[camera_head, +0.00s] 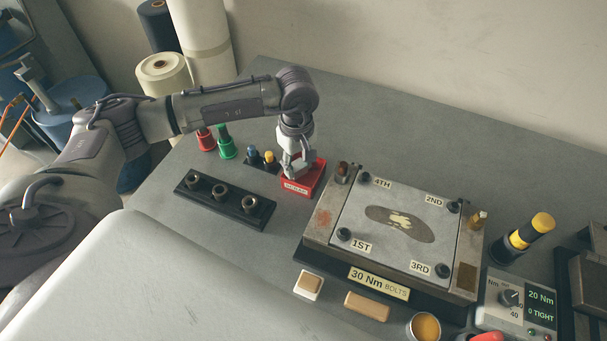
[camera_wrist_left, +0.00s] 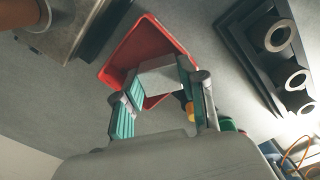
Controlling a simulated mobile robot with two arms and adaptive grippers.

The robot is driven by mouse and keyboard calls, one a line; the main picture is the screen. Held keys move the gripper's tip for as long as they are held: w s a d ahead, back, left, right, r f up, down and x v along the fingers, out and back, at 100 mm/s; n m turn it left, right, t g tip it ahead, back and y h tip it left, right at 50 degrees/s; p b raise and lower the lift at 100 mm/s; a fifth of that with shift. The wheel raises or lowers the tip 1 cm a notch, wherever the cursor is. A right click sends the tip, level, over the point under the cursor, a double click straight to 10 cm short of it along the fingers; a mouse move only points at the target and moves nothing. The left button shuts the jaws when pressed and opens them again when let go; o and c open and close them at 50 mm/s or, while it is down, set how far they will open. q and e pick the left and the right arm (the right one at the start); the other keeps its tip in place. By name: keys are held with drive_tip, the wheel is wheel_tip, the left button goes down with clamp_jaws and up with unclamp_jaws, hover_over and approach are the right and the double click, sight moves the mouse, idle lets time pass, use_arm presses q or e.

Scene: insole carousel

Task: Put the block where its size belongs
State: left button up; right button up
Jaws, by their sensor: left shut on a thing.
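My left gripper (camera_head: 295,168) points down over a small red tray (camera_head: 315,184) with a label on its front. In the left wrist view, the gripper (camera_wrist_left: 156,84) is shut on a pale grey block (camera_wrist_left: 163,73), held between its teal finger pads. The block is over or within the opening of the red tray (camera_wrist_left: 120,69); I cannot tell whether it touches the tray's floor. In the head view the fingers hide most of the block. A black rack (camera_head: 218,205) with three round sockets lies left of the tray. My right gripper is not in view.
A bolted metal plate (camera_head: 448,240) on a fixture stands right of the tray. Red (camera_head: 206,141) and green (camera_head: 226,146) cups and small blue- and yellow-topped pieces stand behind the rack. Wooden blocks (camera_head: 367,306) lie at the front. The back of the table is clear.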

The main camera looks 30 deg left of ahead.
use_arm(q)
drive_tip(key=shift+f, duration=0.15)
drive_tip(key=o, duration=1.3)
drive_tip(key=shift+c, duration=0.2)
drive_tip(key=shift+r, duration=0.3)
wheel_tip(320, 180, up, 12)
drive_tip(key=shift+f, duration=0.25)
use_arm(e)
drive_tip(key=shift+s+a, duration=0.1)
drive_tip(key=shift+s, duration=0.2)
